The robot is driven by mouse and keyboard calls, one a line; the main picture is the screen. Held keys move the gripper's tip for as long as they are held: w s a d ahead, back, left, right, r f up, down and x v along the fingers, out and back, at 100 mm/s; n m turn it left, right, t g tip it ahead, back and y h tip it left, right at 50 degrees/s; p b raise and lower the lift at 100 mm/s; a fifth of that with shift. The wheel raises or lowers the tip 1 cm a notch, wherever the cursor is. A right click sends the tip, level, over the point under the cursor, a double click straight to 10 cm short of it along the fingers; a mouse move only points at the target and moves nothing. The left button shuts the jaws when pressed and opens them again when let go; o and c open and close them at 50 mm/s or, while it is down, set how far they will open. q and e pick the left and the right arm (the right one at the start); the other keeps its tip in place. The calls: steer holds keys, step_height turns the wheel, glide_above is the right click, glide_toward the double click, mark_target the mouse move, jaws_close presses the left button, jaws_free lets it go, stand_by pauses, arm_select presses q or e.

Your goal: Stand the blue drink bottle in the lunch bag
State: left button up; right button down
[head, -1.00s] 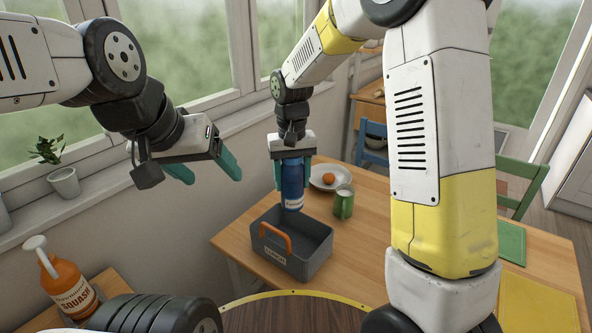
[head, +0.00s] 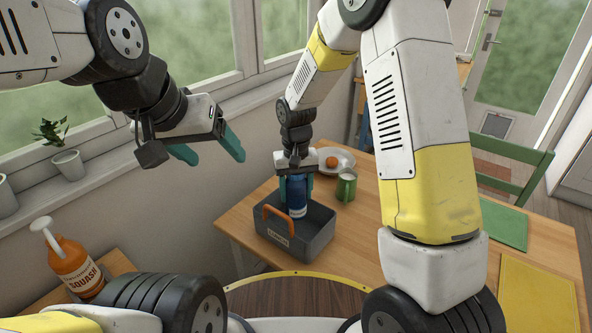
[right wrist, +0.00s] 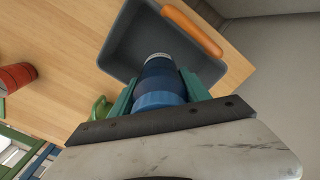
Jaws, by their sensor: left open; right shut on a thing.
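The blue drink bottle (head: 297,199) is upright in my right gripper (head: 296,188), which is shut on it. Its lower end is at the opening of the grey lunch bag (head: 312,245); I cannot tell whether it touches the floor inside. The bag is an open box with an orange handle (head: 272,211) on its near left side. In the right wrist view the bottle (right wrist: 160,82) points into the bag (right wrist: 118,45), between the green fingers. My left gripper (head: 208,153) is open and empty, in the air left of the bag.
A green mug (head: 346,188) stands just right of the bag, with a plate (head: 343,158) holding an orange fruit (head: 331,162) behind. Green (head: 500,226) and yellow (head: 537,290) mats lie at the right. An orange squash bottle (head: 75,268) stands on a side surface at left.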

mark_target(296, 209)
steer(key=shift+f, duration=3.35)
steer(key=shift+c, duration=2.2)
jaws_free()
steer(key=shift+r, duration=3.9)
